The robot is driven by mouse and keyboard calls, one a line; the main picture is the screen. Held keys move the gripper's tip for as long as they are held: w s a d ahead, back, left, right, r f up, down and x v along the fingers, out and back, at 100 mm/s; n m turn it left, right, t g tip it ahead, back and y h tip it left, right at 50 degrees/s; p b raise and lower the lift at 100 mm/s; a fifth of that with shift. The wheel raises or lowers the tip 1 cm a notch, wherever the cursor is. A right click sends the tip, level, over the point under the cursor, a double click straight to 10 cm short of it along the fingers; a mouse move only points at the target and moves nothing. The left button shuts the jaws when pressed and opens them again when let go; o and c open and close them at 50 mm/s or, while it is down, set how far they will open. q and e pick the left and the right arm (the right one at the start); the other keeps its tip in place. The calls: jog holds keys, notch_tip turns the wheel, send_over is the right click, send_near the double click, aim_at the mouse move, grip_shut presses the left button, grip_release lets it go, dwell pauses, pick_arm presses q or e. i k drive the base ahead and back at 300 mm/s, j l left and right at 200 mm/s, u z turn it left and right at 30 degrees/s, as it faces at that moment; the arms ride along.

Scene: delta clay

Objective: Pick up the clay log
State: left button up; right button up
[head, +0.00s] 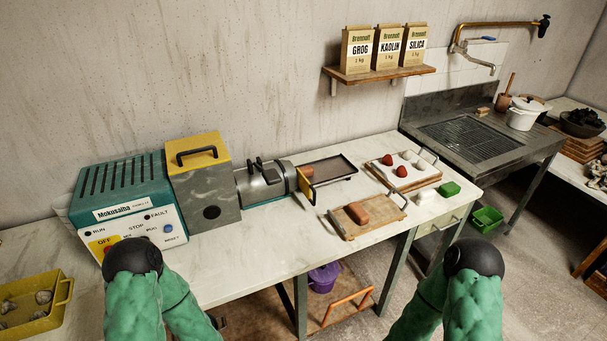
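A reddish-brown clay log (357,213) lies on a wooden board (345,228) with a handle, near the front edge of the white worktable. A second brown clay piece (306,171) shows at the mouth end of the metal extruder, at the edge of the grey tray and partly hidden by a yellow plate. My two green-sleeved arms come up from the bottom, with black rounded joints at their tops. Neither gripper shows, and both arms are well apart from the clay log.
A clay machine (203,185) with a teal control box (122,193) fills the table's left. A metal sink (475,139) stands beyond. Bare tabletop (275,255) lies in front.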

aim_at(309, 172)
jog(key=i+l, duration=0.2)
jog(key=l, duration=0.15)
jog(key=i+l, duration=0.2)
jog(key=l, duration=0.15)
jog(key=i+l+u, duration=0.1)
jog(key=l, duration=0.25)
jog(key=i+l, duration=0.3)
